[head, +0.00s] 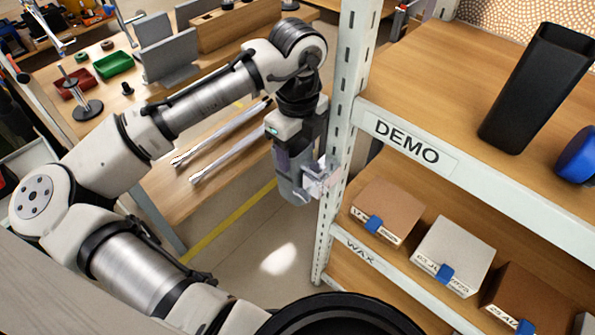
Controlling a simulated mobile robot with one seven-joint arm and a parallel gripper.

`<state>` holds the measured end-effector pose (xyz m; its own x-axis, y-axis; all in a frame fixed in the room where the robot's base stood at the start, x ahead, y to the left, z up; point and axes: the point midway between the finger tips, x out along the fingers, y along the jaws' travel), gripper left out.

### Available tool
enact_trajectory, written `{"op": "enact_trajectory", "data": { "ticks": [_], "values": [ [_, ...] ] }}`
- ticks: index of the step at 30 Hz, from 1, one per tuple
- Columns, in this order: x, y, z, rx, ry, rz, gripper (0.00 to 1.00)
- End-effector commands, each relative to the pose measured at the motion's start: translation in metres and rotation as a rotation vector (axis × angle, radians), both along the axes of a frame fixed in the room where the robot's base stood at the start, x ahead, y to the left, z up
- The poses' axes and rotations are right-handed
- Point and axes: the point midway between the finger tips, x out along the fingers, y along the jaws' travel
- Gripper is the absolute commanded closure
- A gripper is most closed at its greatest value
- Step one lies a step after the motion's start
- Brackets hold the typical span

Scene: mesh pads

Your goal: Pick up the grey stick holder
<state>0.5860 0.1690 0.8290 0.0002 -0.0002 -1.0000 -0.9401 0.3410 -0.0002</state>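My gripper (307,186) hangs pointing down in the middle of the view, just left of the shelf's white upright post. Its fingers look greyish and partly see-through, with a pale piece at their right side beside the post. I cannot tell whether they are apart or hold anything. No thing is plainly marked as the grey stick holder. A dark grey stand with a round base and an upright rod (86,108) is on the wooden table at the left. A tall dark open-topped holder (538,88) stands on the shelf's upper board at the right. Both are apart from my gripper.
The shelf's white upright post (350,90) is very close to my gripper. Boxes with blue clips, such as a brown box (386,207), are on the lower shelf. A blue object (577,158) is at the right edge. Green (113,65) and red bins are on the table.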

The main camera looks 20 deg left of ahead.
Motion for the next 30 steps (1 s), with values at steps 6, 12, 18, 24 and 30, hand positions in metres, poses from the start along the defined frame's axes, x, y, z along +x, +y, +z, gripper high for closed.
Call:
{"op": "enact_trajectory", "data": {
  "ticks": [6,12,18,24,30],
  "values": [
    [0.000,0.000,0.000,0.000,0.000,0.000,0.78],
    [0.000,0.000,0.001,0.000,0.000,0.000,0.86],
    [0.000,0.000,0.004,0.000,-0.001,0.000,0.86],
    [0.002,0.002,0.024,0.000,-0.003,0.000,0.86],
    [0.003,0.006,0.061,0.000,-0.003,0.000,0.86]
  ]
}}
